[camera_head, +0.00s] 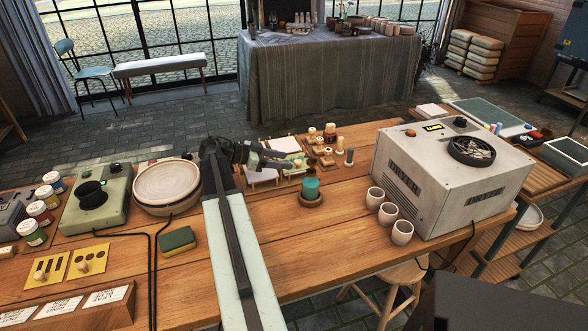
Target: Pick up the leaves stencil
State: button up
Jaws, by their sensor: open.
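Two yellow stencil plates with upright pale knobs lie on the wooden table at the lower left. The left stencil (49,270) seems to have elongated cut-outs; the right stencil (81,264) has round holes. The cut-outs are small, so I cannot be sure which is the leaves stencil. My gripper (284,160) is open, with its fingers pointing right over the back of the table, near small white stands. It is well to the right of and behind both stencils, touching neither. Whether anything lies between its fingers is hard to see.
A wooden block (70,312) with white cards stands in front of the stencils. Paint jars (40,212), a green device (97,212), a round wheel (167,184) and a sponge (177,241) surround them. A grey kiln-like box (435,185) and cups (388,213) stand right.

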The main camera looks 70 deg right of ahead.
aim_at(298, 161)
jog(key=b+x, duration=0.2)
jog(key=x, duration=0.4)
jog(key=shift+s+d+f, duration=0.1)
jog(key=shift+s+d, duration=0.15)
grip_shut()
